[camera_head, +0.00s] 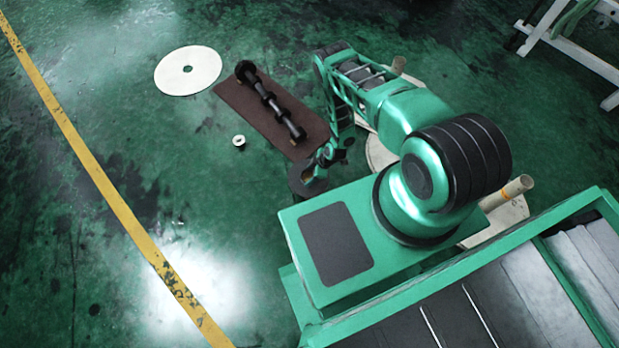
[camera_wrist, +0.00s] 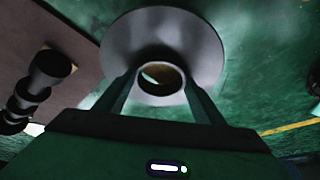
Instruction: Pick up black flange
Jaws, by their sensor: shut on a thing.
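The black flange (camera_head: 298,181) shows in the head view as a dark round disc at the end of my arm, just in front of the brown mat. In the wrist view the flange (camera_wrist: 118,45) is a wide dark grey disc with a round hub and an open bore. My gripper (camera_wrist: 160,88) has one finger on each side of the hub and is shut on it. In the head view my gripper (camera_head: 318,172) partly covers the disc. I cannot tell whether the flange touches the floor.
A brown mat (camera_head: 238,108) carries a black shaft with several rollers (camera_head: 270,100). A white disc (camera_head: 172,78) and a small white ring (camera_head: 239,141) lie on the green floor. A cardboard tube (camera_head: 512,189) stands right of my arm.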

